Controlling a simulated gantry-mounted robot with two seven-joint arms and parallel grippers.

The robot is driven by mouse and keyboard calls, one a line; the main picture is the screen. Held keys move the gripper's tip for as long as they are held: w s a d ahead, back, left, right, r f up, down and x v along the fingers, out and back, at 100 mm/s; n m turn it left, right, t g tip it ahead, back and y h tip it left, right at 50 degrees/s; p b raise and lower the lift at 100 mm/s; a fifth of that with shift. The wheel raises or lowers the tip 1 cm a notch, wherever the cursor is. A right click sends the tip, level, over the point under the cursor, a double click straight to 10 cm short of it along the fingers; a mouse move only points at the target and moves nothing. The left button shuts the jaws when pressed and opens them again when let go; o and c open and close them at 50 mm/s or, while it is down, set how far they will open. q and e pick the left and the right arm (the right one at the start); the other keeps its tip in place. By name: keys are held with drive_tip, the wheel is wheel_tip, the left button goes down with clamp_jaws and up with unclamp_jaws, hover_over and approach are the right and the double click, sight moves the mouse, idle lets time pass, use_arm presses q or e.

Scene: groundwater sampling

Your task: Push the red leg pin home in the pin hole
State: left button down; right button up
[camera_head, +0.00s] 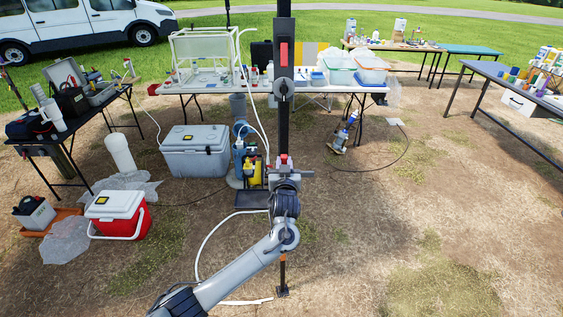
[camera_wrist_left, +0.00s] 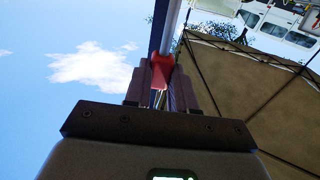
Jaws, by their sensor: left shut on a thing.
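A dark upright leg (camera_head: 284,120) stands in the middle of the head view, and its foot (camera_head: 282,291) rests on the dirt. My left gripper (camera_head: 284,166) is at the leg, low on it, and its arm comes up from the bottom left. It is shut on the red leg pin (camera_head: 284,157). In the left wrist view, the red pin (camera_wrist_left: 162,68) shows between my gripper's fingers (camera_wrist_left: 161,88), against the leg (camera_wrist_left: 171,25). The pin hole is hidden, and I cannot tell how deep the pin sits. My right gripper is not in view.
A red plate (camera_head: 284,53) and a round knob (camera_head: 284,88) are higher on the leg. A white hose (camera_head: 211,232) lies behind my arm. A grey cooler (camera_head: 194,152) and a red cooler (camera_head: 118,214) stand left.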

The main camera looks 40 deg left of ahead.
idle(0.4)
use_arm(q)
drive_tip(key=shift+f+b, duration=1.65)
drive_tip(key=shift+f, duration=1.25)
drive_tip(key=shift+p, duration=0.3)
drive_tip(key=shift+f, duration=0.5)
idle(0.4)
wheel_tip(320, 180, down, 6)
drive_tip(key=b, duration=0.4)
idle(1.8)
drive_tip(key=c, duration=0.9)
unclamp_jaws()
